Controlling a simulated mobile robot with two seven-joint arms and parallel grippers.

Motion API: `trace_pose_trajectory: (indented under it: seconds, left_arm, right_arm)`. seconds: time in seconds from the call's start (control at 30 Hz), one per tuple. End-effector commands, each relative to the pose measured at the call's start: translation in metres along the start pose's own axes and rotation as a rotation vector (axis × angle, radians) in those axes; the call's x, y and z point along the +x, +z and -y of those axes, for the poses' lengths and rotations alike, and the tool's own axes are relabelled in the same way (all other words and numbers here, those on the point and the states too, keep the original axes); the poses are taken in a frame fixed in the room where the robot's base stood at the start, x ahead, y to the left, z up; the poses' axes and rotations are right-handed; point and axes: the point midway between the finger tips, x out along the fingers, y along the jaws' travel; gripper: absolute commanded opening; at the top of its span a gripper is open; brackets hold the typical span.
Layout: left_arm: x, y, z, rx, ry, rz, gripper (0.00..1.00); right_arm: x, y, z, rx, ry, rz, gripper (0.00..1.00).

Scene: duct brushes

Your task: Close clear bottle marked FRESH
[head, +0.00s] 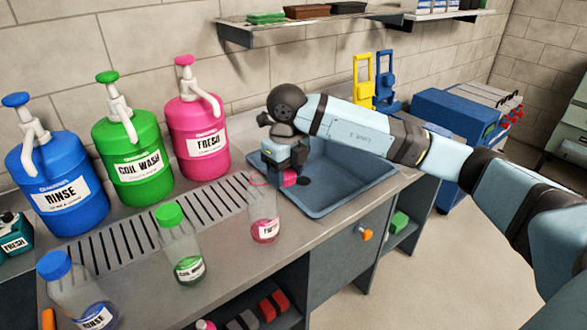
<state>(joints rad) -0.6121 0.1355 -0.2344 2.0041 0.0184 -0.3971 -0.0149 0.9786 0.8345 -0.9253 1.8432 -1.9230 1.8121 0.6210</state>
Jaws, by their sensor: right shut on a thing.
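The clear bottle marked FRESH (264,222) stands upright on the steel counter in front of the sink, with a little pink liquid at its base. No cap shows on its top. My right gripper (287,172) points down over the near left part of the sink, just right of and behind the bottle's top. It is shut on a small pink cap (289,179), held apart from the bottle as far as I can tell. My left gripper is not in view.
A green-capped COIL WASH bottle (187,250) and a blue-capped RINSE bottle (78,295) stand to the left. Large pump jugs in blue (62,180), green (130,155) and pink (200,140) line the wall. The blue sink (345,180) is otherwise empty.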

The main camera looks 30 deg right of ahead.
Motion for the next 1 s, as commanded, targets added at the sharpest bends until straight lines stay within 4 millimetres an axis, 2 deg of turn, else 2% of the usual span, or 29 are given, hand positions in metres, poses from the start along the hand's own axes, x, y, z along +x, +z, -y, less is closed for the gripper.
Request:
trace_pose_trajectory:
  seconds: [0.1,0.7,0.9,1.0]
  left_arm:
    - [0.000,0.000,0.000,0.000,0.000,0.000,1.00]
    - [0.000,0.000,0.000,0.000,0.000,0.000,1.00]
    - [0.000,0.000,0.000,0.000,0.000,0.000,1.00]
    - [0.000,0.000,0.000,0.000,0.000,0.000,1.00]
  right_arm:
    - [-0.004,-0.004,-0.012,-0.349,-0.002,0.003,0.31]
    - [-0.014,-0.033,-0.063,-2.156,0.010,-0.005,0.31]
    - [-0.014,-0.044,-0.074,-2.640,0.028,-0.007,0.31]
    - [-0.014,-0.048,-0.077,-2.797,0.037,-0.007,0.31]
